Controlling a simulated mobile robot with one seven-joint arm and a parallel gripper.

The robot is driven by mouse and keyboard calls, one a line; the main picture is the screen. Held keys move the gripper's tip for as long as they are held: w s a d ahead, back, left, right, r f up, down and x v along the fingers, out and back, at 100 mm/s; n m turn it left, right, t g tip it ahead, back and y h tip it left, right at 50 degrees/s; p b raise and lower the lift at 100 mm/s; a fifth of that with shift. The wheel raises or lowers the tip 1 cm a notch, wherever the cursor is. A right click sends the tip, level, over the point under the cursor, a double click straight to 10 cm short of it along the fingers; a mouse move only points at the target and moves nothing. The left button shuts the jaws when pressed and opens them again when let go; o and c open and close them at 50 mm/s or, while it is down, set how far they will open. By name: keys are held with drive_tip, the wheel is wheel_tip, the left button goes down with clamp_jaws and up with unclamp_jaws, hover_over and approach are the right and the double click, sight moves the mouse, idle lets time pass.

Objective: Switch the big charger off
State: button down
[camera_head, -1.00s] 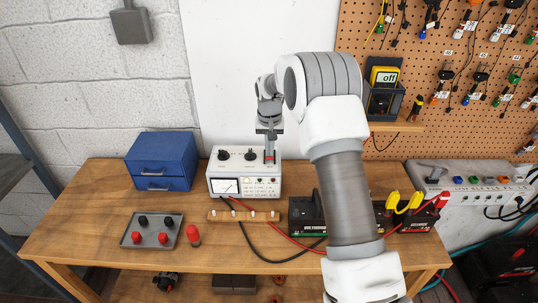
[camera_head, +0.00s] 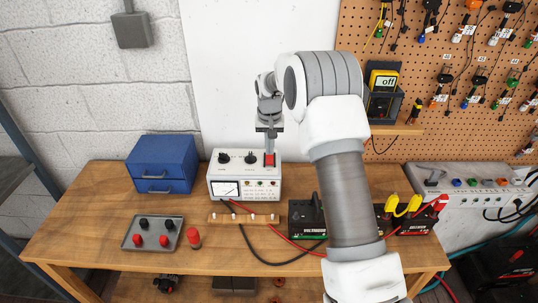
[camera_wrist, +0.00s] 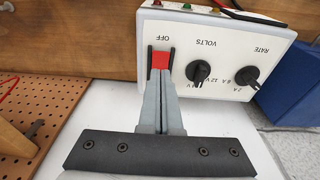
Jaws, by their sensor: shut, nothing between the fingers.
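The big charger (camera_head: 245,173) is a white box on the bench with a meter, two black knobs and a red rocker switch (camera_head: 270,159) at its top right. In the wrist view the charger (camera_wrist: 225,45) appears upside down, and the red switch (camera_wrist: 161,59) sits in a black frame beside the word OFF. My gripper (camera_head: 269,151) is shut and empty, pointing down at the switch. In the wrist view the closed fingertips (camera_wrist: 160,73) overlap the switch's near end; I cannot tell whether they touch it. The fingers hide part of the switch.
A blue drawer box (camera_head: 162,163) stands left of the charger. A grey tray (camera_head: 153,232) with red and black caps lies at front left. A wooden strip (camera_head: 243,218) and cables lie before the charger. Batteries (camera_head: 307,219) stand right, partly behind my arm.

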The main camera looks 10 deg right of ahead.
sight(270, 161)
drive_tip(key=shift+r+p, duration=1.15)
drive_tip(key=shift+r, duration=1.05)
drive_tip(key=shift+r, duration=0.1)
